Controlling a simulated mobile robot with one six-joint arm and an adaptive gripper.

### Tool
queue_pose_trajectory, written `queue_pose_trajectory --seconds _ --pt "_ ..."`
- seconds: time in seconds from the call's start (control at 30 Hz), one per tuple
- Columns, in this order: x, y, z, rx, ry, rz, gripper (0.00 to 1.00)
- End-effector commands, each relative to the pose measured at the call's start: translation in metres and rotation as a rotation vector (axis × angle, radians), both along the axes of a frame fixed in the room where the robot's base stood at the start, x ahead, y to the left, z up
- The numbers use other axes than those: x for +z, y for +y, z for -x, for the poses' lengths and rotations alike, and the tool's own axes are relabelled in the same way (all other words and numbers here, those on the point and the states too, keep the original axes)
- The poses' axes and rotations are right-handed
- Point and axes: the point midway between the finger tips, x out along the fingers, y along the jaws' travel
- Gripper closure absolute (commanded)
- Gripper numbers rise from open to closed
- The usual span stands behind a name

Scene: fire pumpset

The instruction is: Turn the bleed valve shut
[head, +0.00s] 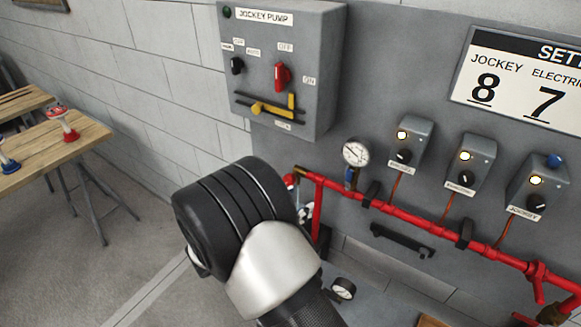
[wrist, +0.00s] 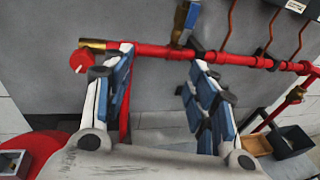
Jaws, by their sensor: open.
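In the wrist view, my gripper (wrist: 161,60) is open, its two blue-padded fingers wide apart with nothing between them. The fingertips point toward the red pipe (wrist: 155,51) on the grey panel. A small red round knob (wrist: 82,60) sits by a brass fitting (wrist: 92,44) at the pipe's left end, just left of the left finger. It looks like the bleed valve, but no label shows. The knob is outside the jaws, and I cannot tell its turn position.
A pressure gauge (head: 355,153) stands on the pipe. The jockey pump box (head: 325,70) is above, with several switch boxes to the right. In the wrist view, a large red round part (wrist: 45,148) is lower left and a black tray (wrist: 290,142) lower right.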

Motion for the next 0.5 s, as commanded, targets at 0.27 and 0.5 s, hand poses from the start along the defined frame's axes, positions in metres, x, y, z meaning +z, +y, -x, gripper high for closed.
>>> queue_pose_trajectory --seconds 0.27,0.5 --pt "-0.052 0.088 -0.001 0.295 0.014 0.239 0.48" --pt "-0.059 0.093 -0.011 0.328 0.011 0.266 0.48"
